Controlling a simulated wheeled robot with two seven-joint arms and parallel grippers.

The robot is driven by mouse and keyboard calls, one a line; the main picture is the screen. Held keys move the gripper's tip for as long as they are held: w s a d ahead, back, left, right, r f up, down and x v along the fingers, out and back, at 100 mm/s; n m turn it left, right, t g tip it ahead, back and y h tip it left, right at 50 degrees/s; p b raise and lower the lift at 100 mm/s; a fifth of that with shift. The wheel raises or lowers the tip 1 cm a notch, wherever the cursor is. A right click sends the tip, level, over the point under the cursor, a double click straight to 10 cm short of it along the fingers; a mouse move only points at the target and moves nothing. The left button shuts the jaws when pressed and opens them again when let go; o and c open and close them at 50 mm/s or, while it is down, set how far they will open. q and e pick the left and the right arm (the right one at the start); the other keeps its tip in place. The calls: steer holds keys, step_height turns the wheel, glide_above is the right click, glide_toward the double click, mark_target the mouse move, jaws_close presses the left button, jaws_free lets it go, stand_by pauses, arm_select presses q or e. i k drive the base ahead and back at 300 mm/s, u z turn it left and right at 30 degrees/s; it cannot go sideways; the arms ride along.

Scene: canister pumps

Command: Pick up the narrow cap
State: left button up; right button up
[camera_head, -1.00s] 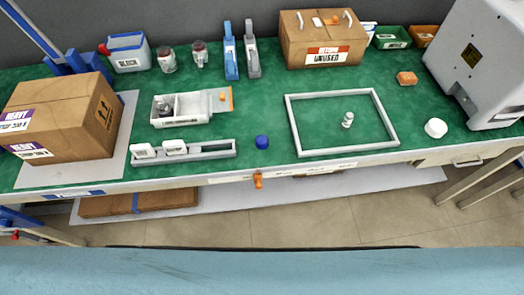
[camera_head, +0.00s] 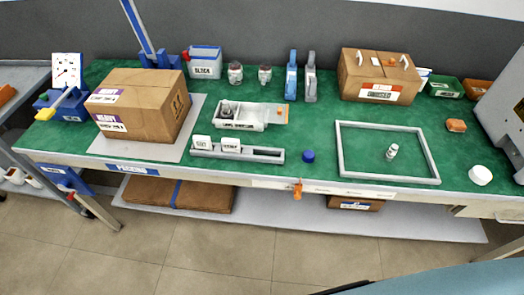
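A small blue cap (camera_head: 308,156) stands on the green bench top (camera_head: 330,110), just right of a grey rail holder (camera_head: 262,155) with white labelled blocks in it. A wider, round white cap-like piece (camera_head: 480,175) lies near the right front of the bench. A small white-and-grey upright piece (camera_head: 391,152) stands inside a grey rectangular frame (camera_head: 386,181). I cannot tell for sure which of these is the narrow cap. Neither of my grippers shows.
A large brown box (camera_head: 135,110) stands on the left of the bench, another (camera_head: 375,85) at the back right. A grey tray (camera_head: 240,127), jars (camera_head: 235,73), blue and grey clamps (camera_head: 292,80) and a white machine (camera_head: 505,105) stand around. Open green surface lies near the blue cap.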

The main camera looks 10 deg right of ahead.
mark_target(309, 156)
steer(key=u, duration=0.55)
steer(key=i, duration=1)
steer(key=z, duration=1.15)
